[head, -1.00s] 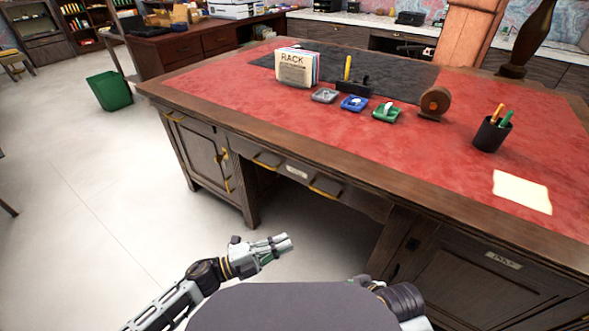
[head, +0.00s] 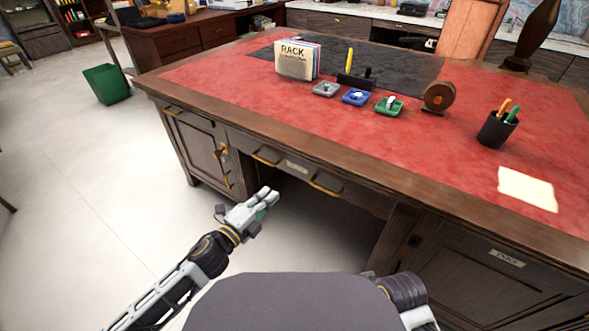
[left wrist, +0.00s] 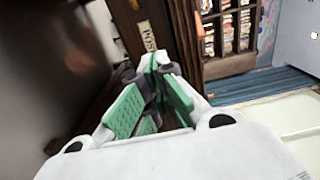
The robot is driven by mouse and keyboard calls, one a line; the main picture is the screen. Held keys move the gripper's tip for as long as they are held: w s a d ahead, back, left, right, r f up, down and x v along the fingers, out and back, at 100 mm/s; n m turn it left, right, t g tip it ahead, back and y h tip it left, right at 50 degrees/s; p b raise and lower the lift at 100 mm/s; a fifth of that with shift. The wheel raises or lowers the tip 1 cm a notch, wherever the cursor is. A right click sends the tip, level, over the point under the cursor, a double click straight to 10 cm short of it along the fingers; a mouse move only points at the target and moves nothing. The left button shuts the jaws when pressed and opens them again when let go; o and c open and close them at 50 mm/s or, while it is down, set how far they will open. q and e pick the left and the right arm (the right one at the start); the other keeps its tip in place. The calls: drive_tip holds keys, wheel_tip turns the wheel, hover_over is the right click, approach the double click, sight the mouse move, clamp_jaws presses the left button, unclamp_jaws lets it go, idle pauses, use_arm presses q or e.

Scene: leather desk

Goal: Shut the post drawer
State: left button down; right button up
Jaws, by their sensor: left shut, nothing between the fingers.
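The post drawer (head: 297,168) is the wide wooden drawer under the middle of the desk's front edge, with two brass handles and a small pale label. How far it stands out is hard to tell from here. In the left wrist view, the POST label (left wrist: 148,36) shows on dark wood just beyond the fingertips. My left gripper (head: 269,194) is shut and empty, in front of and below the drawer near its left handle (head: 266,157). Its green finger pads (left wrist: 155,85) also show in the left wrist view. I see no contact with the drawer. My right gripper is out of view.
The desk (head: 230,104) has a red leather top with a paper rack (head: 296,60), small trays, a tape roll (head: 438,97) and a pen cup (head: 497,130). A cupboard door (head: 207,158) with brass fittings is left of the drawer. Open floor (head: 80,190) lies left.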

sight(299, 164)
use_arm(q)
drive_tip(key=shift+w+d, duration=0.1)
drive_tip(key=shift+w, duration=0.05)
idle(0.4)
